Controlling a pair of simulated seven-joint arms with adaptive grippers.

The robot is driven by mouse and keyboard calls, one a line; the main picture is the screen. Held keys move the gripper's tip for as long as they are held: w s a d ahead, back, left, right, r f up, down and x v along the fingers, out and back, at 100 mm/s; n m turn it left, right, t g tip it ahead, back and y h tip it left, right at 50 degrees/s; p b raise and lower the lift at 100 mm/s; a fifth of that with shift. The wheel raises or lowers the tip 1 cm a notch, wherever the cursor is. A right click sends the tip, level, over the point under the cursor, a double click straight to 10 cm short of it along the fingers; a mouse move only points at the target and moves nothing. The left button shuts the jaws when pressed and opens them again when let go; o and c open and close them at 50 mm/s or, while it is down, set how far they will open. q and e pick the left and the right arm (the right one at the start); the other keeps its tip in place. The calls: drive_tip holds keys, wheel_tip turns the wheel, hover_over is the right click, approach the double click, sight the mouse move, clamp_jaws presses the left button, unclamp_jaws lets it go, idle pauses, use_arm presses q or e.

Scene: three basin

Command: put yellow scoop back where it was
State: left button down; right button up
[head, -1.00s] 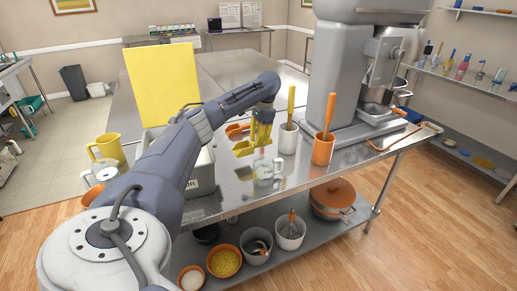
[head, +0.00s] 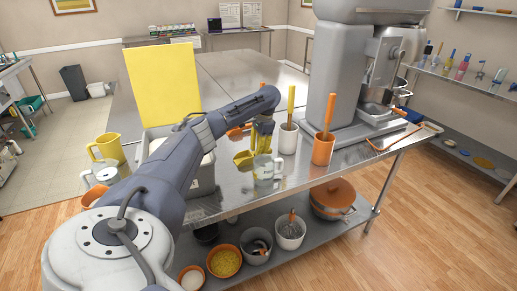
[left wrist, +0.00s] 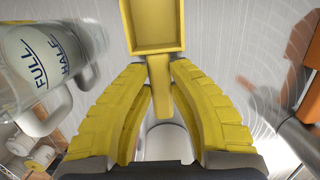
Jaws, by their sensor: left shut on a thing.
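The yellow scoop (head: 243,159) is at the metal table's top, left of the clear measuring cup (head: 266,172). My left gripper (head: 262,134), with yellow fingers, points down and is shut on the scoop's handle. In the left wrist view the handle is between the fingertips (left wrist: 160,68), and the square scoop bowl (left wrist: 154,28) extends beyond them. The measuring cup, marked FULL and HALF, shows at the left there (left wrist: 42,62). I cannot tell whether the scoop touches the table. My right gripper is not in view.
An orange scoop (head: 236,132) lies behind, partly hidden by my arm. White (head: 288,140) and orange (head: 323,150) containers with upright utensils stand right of the cup. A grey bin (head: 203,182) and yellow jug (head: 108,147) are left. A large mixer (head: 335,70) stands at the right.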

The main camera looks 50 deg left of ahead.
use_arm(q)
drive_tip(key=c, duration=1.3)
unclamp_jaws()
drive_tip(key=shift+c, duration=0.2)
wheel_tip(320, 180, up, 12)
drive_tip(key=w, duration=0.1)
drive_tip(key=shift+w+d, duration=0.4)
